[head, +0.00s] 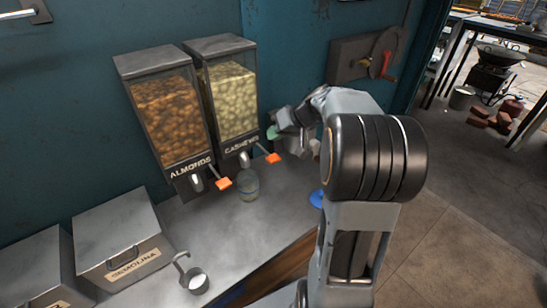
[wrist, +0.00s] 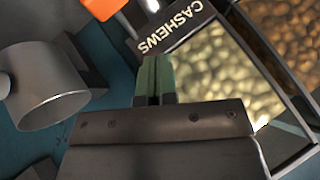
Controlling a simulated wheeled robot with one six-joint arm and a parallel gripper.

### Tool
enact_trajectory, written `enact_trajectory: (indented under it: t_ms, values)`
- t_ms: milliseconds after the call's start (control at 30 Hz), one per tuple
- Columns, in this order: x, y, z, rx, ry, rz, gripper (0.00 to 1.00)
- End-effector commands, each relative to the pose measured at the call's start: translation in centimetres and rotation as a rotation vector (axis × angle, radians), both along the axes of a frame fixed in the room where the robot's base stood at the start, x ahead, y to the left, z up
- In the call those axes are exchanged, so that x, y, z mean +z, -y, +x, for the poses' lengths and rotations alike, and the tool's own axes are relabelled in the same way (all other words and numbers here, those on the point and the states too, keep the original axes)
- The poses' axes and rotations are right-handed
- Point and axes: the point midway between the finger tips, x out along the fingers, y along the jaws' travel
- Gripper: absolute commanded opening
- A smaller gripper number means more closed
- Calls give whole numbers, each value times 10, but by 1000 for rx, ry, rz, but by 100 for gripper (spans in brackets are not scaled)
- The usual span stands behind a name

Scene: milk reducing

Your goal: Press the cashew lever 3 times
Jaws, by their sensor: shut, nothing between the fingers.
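The cashew dispenser (head: 228,92) stands against the wall, with its CASHEWS label below the clear bin. Its orange lever (head: 272,158) sticks out at the lower right of the label, and it also shows at the top of the wrist view (wrist: 97,6). My gripper (head: 272,131) is shut and empty, above the lever and beside the dispenser's right side. In the wrist view its green fingertips (wrist: 154,78) are together, next to the CASHEWS label (wrist: 178,27), apart from the lever. A glass jar (head: 248,187) stands on the counter under the cashew spout.
The almond dispenser (head: 166,112), with its own orange lever (head: 223,183), is to the left. A wall-mounted panel (head: 350,60) with a red handle is behind my arm.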

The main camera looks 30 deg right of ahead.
Motion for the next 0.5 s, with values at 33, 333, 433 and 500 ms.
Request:
enact_trajectory:
  t_ms: [33,333,433,500]
  values:
    - [0,0,0,0,0,0,0]
    - [0,0,0,1,-1,0,0]
    - [0,-9,-6,6,-20,-13,0]
    - [0,-24,-18,12,-59,-40,0]
